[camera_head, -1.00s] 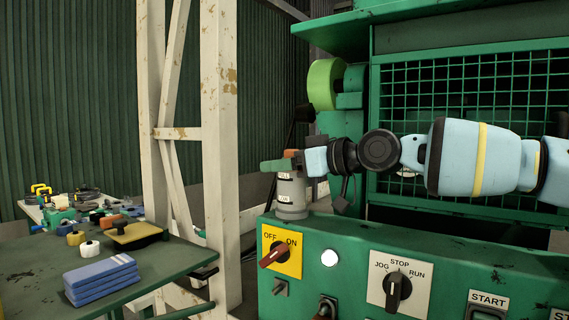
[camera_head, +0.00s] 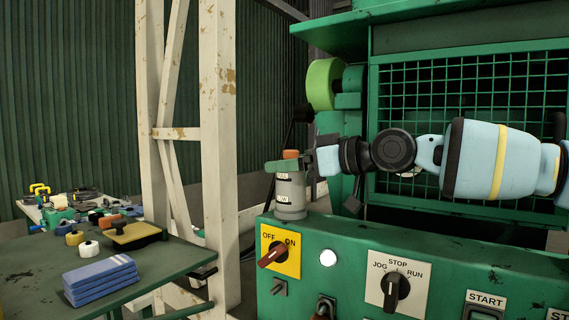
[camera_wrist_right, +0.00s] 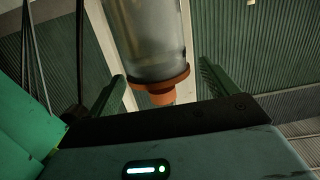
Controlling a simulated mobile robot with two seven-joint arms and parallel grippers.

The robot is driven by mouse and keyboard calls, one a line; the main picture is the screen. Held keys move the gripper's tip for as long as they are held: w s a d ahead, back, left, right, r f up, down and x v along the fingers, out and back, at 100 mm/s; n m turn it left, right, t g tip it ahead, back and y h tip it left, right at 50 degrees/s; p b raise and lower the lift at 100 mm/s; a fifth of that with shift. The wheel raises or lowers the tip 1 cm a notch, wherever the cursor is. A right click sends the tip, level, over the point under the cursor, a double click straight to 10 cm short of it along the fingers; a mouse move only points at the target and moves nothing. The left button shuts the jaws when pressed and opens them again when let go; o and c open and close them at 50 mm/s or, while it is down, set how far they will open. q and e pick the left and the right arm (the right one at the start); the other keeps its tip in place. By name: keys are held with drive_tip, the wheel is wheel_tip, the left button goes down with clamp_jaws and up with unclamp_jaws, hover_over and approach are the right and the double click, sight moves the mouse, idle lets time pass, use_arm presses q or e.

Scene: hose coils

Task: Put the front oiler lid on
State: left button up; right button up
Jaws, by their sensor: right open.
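The front oiler (camera_head: 290,198) is a grey cylinder with white level labels, upright on the green console. Its orange lid (camera_head: 291,154) shows at its top, partly behind my fingers in the head view. In the right wrist view the clear oiler body (camera_wrist_right: 150,40) appears upside down, with the orange lid (camera_wrist_right: 165,90) against its rim and looking seated. My right gripper (camera_head: 284,165) is open, its green fingers on either side of the lid and apart from it in the wrist view. My left gripper is out of view.
The green console (camera_head: 440,255) carries an OFF/ON switch (camera_head: 272,255), a white lamp and a mode knob (camera_head: 395,286). A mesh guard (camera_head: 470,120) stands behind my right arm. A cream post (camera_head: 219,130) is left of the oiler. A cluttered table (camera_head: 40,270) holds blue cloths (camera_head: 100,280).

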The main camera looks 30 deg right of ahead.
drive_tip(key=shift+v, duration=2.7)
